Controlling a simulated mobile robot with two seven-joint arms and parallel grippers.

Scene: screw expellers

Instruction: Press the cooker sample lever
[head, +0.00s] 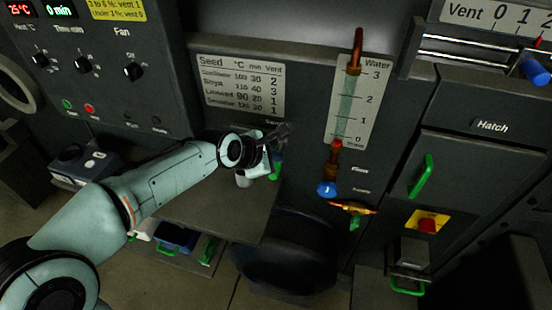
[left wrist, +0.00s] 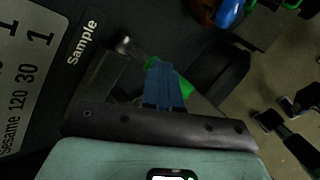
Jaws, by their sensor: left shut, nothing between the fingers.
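The "Sample" label (left wrist: 82,43) shows in the left wrist view, beside the seed table on the dark panel. A green lever (left wrist: 186,88) is just past my left gripper (left wrist: 162,85), partly hidden by its blue fingers. In the head view the green lever (head: 276,170) shows beside the wrist, below the seed table. My left gripper (head: 280,135) is at the panel there, shut and empty. The wrist covers much of the sample fitting. I cannot tell whether the fingers touch the lever. My right gripper is not in view.
The seed table plate (head: 240,85) is above the wrist. A green hatch handle (head: 421,177) is farther right. A grey shelf (head: 225,215) lies below the arm.

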